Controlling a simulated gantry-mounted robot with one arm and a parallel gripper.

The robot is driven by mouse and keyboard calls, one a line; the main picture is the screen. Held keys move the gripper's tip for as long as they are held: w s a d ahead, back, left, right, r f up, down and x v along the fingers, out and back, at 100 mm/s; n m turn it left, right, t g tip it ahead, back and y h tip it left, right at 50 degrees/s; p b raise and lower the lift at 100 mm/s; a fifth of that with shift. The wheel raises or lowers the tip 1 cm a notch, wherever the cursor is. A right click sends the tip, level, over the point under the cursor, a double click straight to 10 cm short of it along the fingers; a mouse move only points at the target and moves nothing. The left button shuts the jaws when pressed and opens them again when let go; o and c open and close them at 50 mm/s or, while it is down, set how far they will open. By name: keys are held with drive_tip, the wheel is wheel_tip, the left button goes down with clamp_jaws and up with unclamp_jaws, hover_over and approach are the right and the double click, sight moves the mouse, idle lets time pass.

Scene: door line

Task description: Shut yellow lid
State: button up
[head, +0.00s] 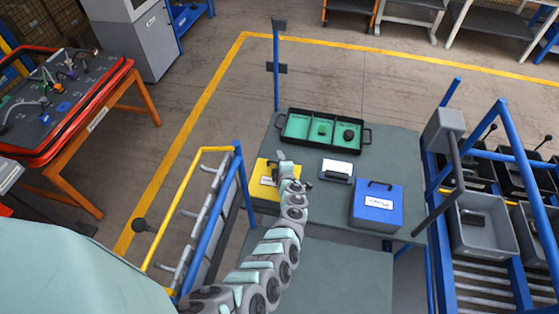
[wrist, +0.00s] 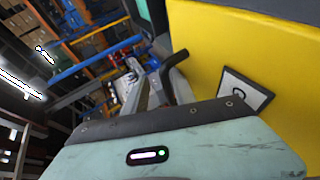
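The yellow lid (head: 262,170) is at the left end of the grey-green table, with a small white label on it. My arm covers its right part, and I cannot tell how far open it stands. In the wrist view a large yellow face (wrist: 240,45) with a framed white label fills the upper right. My gripper (head: 284,166) is at the lid's right side in the head view. In the wrist view its fingers (wrist: 163,82) are close beside the yellow face; contact and finger spacing are unclear.
A blue box (head: 376,207) with a black handle stands right of my arm. A small white-topped item (head: 337,169) lies between. A black tray (head: 366,133) with green compartments is behind. A blue post (head: 276,85) rises at the back; a yellow-and-blue rail (head: 240,180) stands left.

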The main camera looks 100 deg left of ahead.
drive_tip(key=shift+d, duration=0.1)
drive_tip(key=shift+p+v, duration=1.6)
drive_tip(key=shift+v, duration=3.75)
drive_tip(key=shift+c, duration=0.4)
